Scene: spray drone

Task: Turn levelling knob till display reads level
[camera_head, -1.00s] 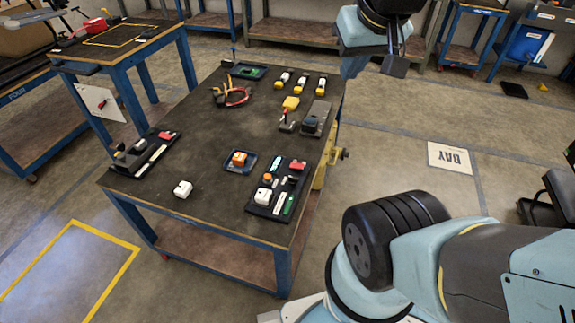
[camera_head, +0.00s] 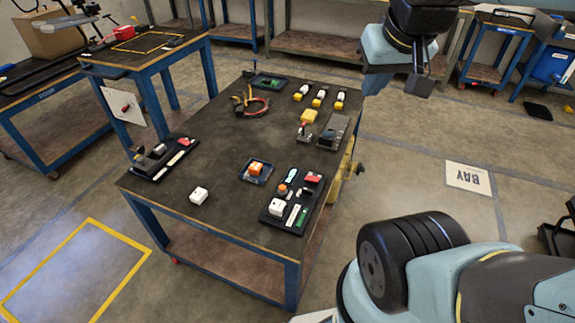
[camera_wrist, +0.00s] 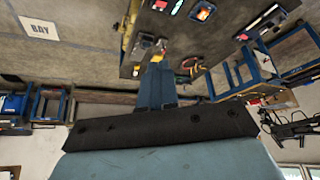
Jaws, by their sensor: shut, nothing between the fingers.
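I cannot tell for sure which part is the levelling knob, and no display is readable. A black tray (camera_head: 300,226) at the bench's front right holds a white block (camera_head: 276,207), a small orange round part (camera_head: 283,189) and red and green pieces. My gripper (camera_head: 420,84) is shut and empty, raised beyond the bench's right side, apart from everything. The wrist view shows its fingers (camera_wrist: 156,84) together, with the bench beyond.
Another black tray (camera_head: 150,172) lies at the bench's left edge. A loose white block (camera_head: 199,194), a blue tray with an orange part (camera_head: 256,170) and red-and-yellow cables (camera_head: 250,104) lie on top. The floor right of the bench is clear around a BAY sign (camera_head: 468,178).

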